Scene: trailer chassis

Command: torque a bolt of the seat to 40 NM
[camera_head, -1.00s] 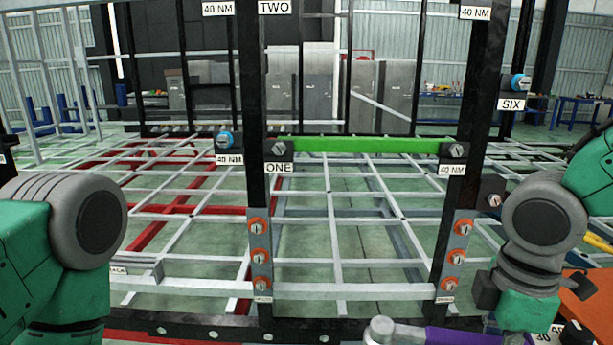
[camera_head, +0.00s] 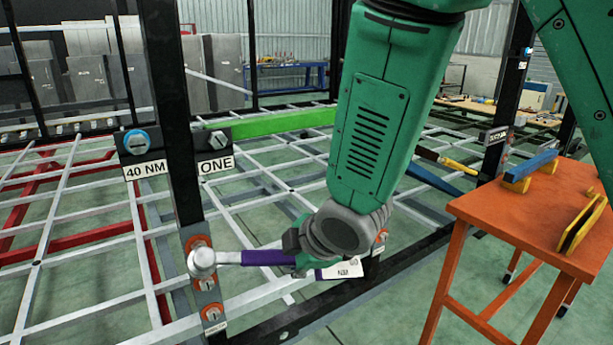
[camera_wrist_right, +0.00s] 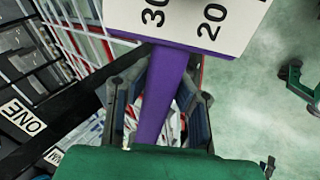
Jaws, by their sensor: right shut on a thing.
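My right gripper (camera_head: 302,262) is shut on the purple handle of a torque wrench (camera_head: 266,257). The wrench lies roughly level, with its round silver head at the left and a white number plate at the right. The head overlaps the top orange-ringed bolt (camera_head: 197,243) on the grey bracket of a black post; I cannot tell whether they touch. Two more orange-ringed bolts sit below, one a lower bolt (camera_head: 212,313). In the right wrist view, the purple handle (camera_wrist_right: 163,100) runs between both fingers (camera_wrist_right: 160,88), with the plate reading 30 and 20. My left gripper is out of view.
A blue bolt (camera_head: 136,140) by a 40 NM label and a grey bolt (camera_head: 217,140) by the ONE label sit higher on the post (camera_head: 172,100). A green bar (camera_head: 275,122) runs behind. An orange table (camera_head: 520,212) with tools stands right.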

